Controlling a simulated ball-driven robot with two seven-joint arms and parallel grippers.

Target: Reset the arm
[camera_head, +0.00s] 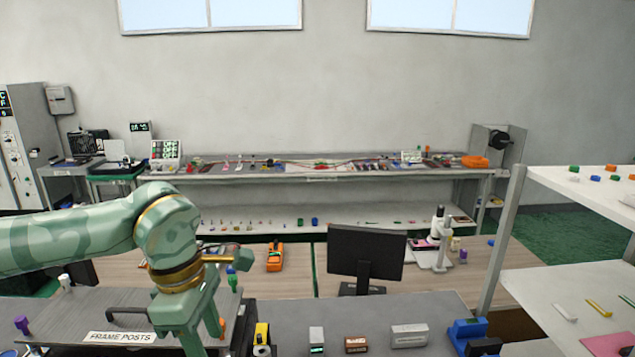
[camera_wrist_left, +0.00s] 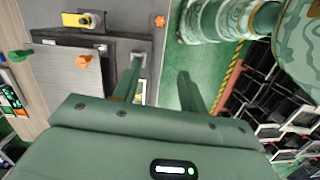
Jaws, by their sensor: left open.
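My left gripper (camera_head: 195,335) hangs at the front left in the head view, over the grey panel labelled FRAME POSTS (camera_head: 130,325). In the left wrist view, the left gripper (camera_wrist_left: 158,85) has its two fingers apart with nothing between them. The gap looks onto green floor and a dark grey bench edge. The left finger overlaps a slim metal-coloured part on that edge; I cannot tell whether they touch. My right gripper is in neither view. I cannot single out another object the task refers to.
A yellow device (camera_head: 262,338) and small grey and brown blocks stand right of my left gripper. Coloured pegs and a dark handle (camera_head: 127,315) rise from the panel. A black monitor (camera_head: 366,256) and microscope (camera_head: 437,240) stand behind. The floor shows open space in the left wrist view.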

